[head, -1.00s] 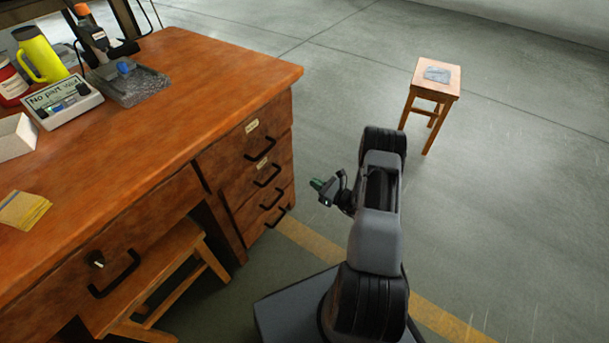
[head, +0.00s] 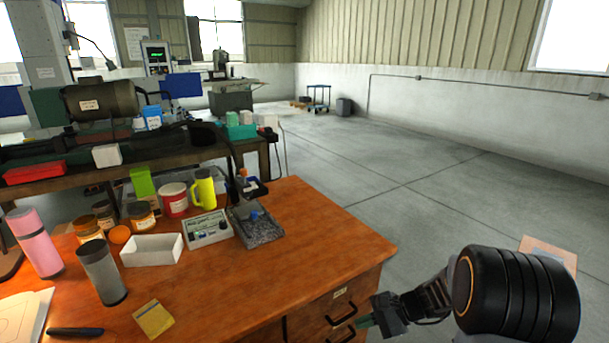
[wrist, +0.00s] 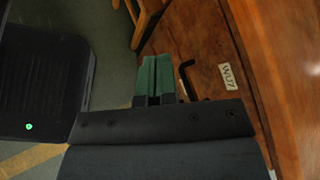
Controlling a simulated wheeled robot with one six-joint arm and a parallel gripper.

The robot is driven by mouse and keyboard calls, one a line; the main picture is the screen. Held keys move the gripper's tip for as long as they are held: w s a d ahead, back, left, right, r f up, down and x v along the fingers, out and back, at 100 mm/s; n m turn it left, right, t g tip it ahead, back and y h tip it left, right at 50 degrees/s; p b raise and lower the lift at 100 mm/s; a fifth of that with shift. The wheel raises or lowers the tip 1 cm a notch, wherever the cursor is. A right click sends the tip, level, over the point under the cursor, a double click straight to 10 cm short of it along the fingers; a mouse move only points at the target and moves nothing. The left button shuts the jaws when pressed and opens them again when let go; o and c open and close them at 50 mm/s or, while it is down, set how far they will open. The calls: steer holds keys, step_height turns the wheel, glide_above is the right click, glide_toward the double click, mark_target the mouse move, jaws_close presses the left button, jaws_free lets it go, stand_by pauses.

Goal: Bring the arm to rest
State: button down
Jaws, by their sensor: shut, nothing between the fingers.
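My gripper (head: 366,322) is at the lower right of the head view, beside the drawer front of the wooden desk (head: 345,240). In the wrist view its two green fingers (wrist: 154,80) lie together with nothing between them. A black drawer handle (wrist: 186,78) and a label (wrist: 227,77) show just right of the fingers; I cannot tell how wide the gap is. My arm is bent at the right of the head view.
Open floor (head: 400,185) lies beyond the desk.

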steer(key=s+r+n+h+p, duration=0.3)
steer(key=s+r+n+p, duration=0.1)
steer(key=r, duration=0.5)
steer(key=s+d+r+n+t+h+p, duration=0.1)
steer(key=s+r+n+h+p, duration=0.3)
steer(key=r, duration=0.6)
steer(key=s+r+n+t+h+p, duration=0.1)
steer(key=s+r+n+h+p, duration=0.3)
steer(key=r+p, duration=0.3)
step_height(320, 180, up, 2)
steer(key=shift+d+r, duration=0.25)
